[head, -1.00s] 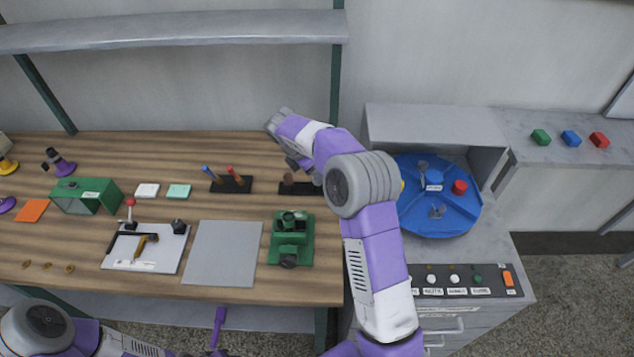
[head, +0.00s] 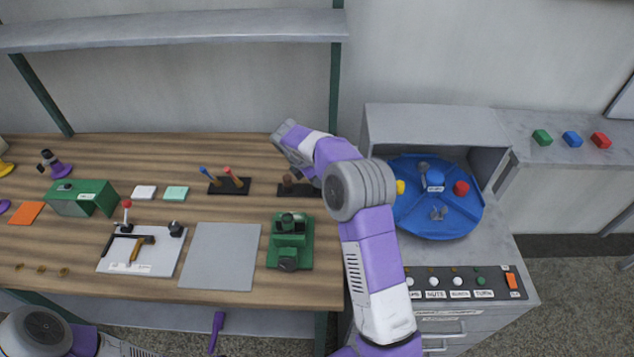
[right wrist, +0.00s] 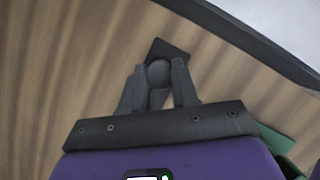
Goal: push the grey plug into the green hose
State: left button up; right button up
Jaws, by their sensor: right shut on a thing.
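My right gripper (right wrist: 158,88) shows in the right wrist view, with its two fingers closed around a dark grey rounded piece (right wrist: 158,73). I cannot tell for sure whether this piece is the grey plug. Just beyond it is a dark flat plate (right wrist: 166,51) on the wooden top. In the head view, my right wrist is over the back right of the bench, beside a small black stand (head: 298,191), and the fingers are mostly hidden. I cannot make out a green hose in either view. My left arm is at the bottom left, its gripper out of view.
The wooden bench holds a black stand with red and blue handles (head: 229,186), a green machine (head: 290,243), a grey mat (head: 221,256), a white board (head: 152,258) and a green box (head: 84,198). A blue turntable (head: 436,218) stands to the right. A grey shelf (head: 180,32) hangs above.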

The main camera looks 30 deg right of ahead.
jog(key=r+p, duration=0.1)
jog(key=r, duration=0.2)
jog(key=r+p, duration=0.1)
jog(key=r, duration=0.2)
jog(key=r+p, duration=0.1)
jog(key=r, duration=0.3)
jog(key=shift+s+a+p, duration=0.1)
jog(key=shift+a+p, duration=0.15)
jog(key=shift+p, duration=0.1)
grip_shut()
jog(key=s+a+r+m+g+p, duration=0.2)
jog(key=s+a+r+m+p, duration=0.4)
jog(key=s+a+r+p, duration=0.3)
jog(key=s+a+p, duration=0.3)
jog(key=a, duration=0.3)
jog(key=shift+y, duration=0.3)
jog(key=shift+f, duration=0.1)
notch_tip(320, 180, down, 6)
jog(key=b, duration=0.2)
jog(key=shift+b, duration=0.35)
